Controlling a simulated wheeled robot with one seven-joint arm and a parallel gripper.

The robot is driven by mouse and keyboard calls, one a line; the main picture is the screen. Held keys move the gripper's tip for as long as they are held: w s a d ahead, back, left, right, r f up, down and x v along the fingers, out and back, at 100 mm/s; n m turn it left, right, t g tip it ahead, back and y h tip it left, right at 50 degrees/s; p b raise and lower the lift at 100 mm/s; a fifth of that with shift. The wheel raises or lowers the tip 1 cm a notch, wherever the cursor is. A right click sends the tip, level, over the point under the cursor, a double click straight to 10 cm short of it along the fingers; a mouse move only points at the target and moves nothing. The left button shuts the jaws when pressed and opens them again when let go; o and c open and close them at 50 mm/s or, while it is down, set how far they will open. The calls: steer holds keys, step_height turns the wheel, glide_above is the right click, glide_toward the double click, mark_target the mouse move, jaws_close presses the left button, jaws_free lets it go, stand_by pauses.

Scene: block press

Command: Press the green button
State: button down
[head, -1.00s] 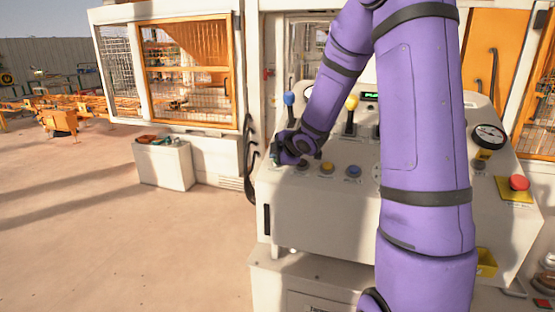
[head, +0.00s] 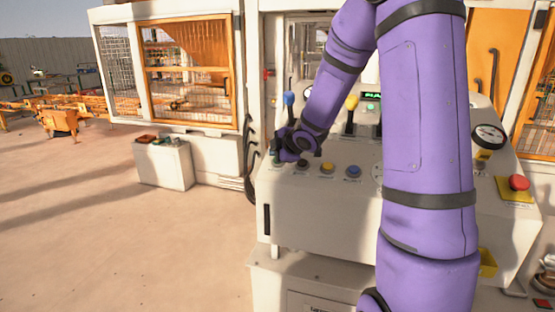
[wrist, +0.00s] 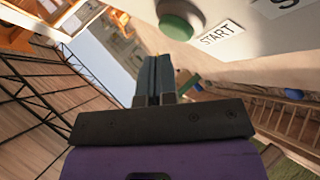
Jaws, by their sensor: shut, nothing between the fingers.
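The green button (wrist: 177,22) shows at the top of the wrist view, a round green cap in a grey collar next to a label reading START. My gripper (wrist: 153,62) is shut and empty, its dark fingers side by side, with their tips just below and left of the button in that view. I cannot tell whether the tips touch it. In the head view my gripper (head: 276,157) is low at the left end of the control panel. The green button cannot be clearly made out there, being at or behind the gripper.
The white panel (head: 320,205) also carries a dark button (head: 303,164), a yellow button (head: 327,168) and a blue button (head: 353,171). A blue-knobbed lever (head: 289,99) and a yellow-knobbed lever (head: 351,104) stand behind. A red mushroom button (head: 518,183) is at right.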

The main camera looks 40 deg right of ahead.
steer(key=shift+s+a+r, duration=0.1)
steer(key=shift+r, duration=0.15)
steer(key=shift+s+a+r, duration=0.25)
steer(key=shift+a+r, duration=0.05)
steer(key=shift+r, duration=0.6)
steer(key=shift+s+a+r, duration=0.2)
steer(key=shift+a+r, duration=0.15)
steer(key=shift+r, duration=0.5)
steer(key=shift+s+a+r, duration=0.25)
steer(key=shift+a+r, duration=0.05)
steer(key=shift+r, duration=0.6)
steer(key=s+a+r+m+g+h, duration=0.1)
steer(key=s+a+r+m+h, duration=0.15)
steer(key=s+r+m, duration=0.35)
steer(key=s+a+r+m+g+h, duration=0.1)
steer(key=s+a+r+m+h, duration=0.15)
steer(key=s, duration=0.65)
steer(key=s+a+m+g+y, duration=0.2)
steer(key=s+a+m, duration=0.1)
steer(key=s, duration=0.6)
steer(key=s+a+f+m+g+y, duration=0.1)
steer(key=s+a+m+g+y, duration=0.1)
steer(key=s+a, duration=0.4)
steer(key=s+m, duration=0.1)
steer(key=s, duration=0.2)
steer(key=shift+s+f+y, duration=0.15)
steer(key=shift+f+y, duration=0.05)
steer(key=shift+y, duration=0.1)
steer(key=shift+m, duration=0.25)
